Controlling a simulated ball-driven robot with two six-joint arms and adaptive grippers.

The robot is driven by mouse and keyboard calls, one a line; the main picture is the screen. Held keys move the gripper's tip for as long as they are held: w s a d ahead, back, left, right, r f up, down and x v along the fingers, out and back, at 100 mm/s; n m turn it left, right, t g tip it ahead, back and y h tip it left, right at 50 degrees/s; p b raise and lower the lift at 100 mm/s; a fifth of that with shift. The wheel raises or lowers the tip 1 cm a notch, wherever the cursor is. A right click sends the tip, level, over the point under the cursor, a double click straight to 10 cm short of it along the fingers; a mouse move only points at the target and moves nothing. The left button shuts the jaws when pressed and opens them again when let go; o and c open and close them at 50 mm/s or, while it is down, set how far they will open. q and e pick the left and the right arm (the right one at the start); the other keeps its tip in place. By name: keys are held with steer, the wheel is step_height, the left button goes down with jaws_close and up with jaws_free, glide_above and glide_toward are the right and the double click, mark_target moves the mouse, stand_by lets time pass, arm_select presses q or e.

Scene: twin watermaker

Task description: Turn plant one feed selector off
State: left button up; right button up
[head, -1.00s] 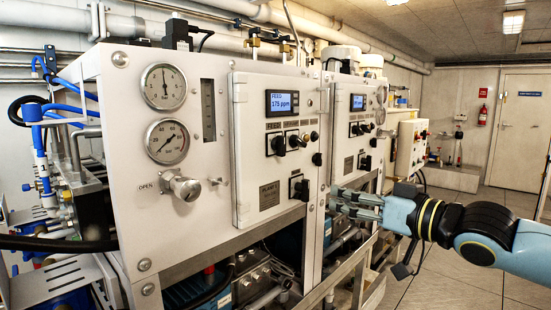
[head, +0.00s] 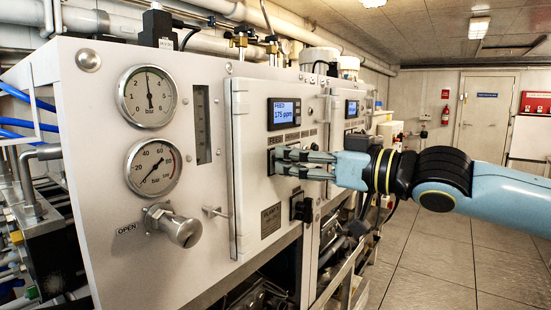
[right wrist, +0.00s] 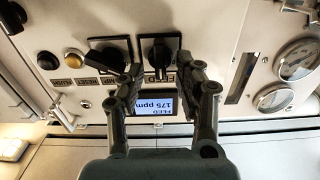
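The plant one panel (head: 250,170) is a white door with a "PLANT 1" plate (head: 270,220) and a display reading FEED 175 ppm (head: 284,112). In the right wrist view, which is upside down, the black feed selector (right wrist: 158,52) sits beside its FEED label. My right gripper (head: 277,162) reaches the panel from the right, below the display. In the head view the fingers hide the selectors. My left gripper is not in view.
The black pump selector (right wrist: 108,55) is close beside the left finger in the wrist view. Another black switch (head: 301,208) is below the gripper. Two gauges (head: 153,168) and an OPEN valve knob (head: 174,226) are at left. Free floor (head: 440,255) lies right.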

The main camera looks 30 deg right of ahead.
steer(key=shift+w+a, duration=0.1)
steer(key=shift+w, duration=0.1)
steer(key=shift+s+r, duration=0.15)
steer(key=shift+s, duration=0.1)
steer(key=c, duration=0.3)
steer(key=shift+c, duration=1.4)
steer(key=shift+w, duration=0.1)
jaws_close()
arm_select(q)
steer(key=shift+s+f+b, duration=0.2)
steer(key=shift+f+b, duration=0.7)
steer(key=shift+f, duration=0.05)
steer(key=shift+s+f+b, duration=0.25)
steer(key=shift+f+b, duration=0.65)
steer(key=shift+b, duration=0.05)
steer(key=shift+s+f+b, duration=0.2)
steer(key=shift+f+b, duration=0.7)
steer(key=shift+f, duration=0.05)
arm_select(e)
steer(key=shift+s+a+f+n, duration=0.1)
steer(key=shift+a+f+n, duration=0.05)
steer(key=shift+n, duration=1.85)
steer(key=shift+s+a+f+n, duration=0.1)
steer(key=shift+n, duration=1.9)
steer(key=shift+a+f+n, duration=0.15)
steer(key=shift+n, duration=1.85)
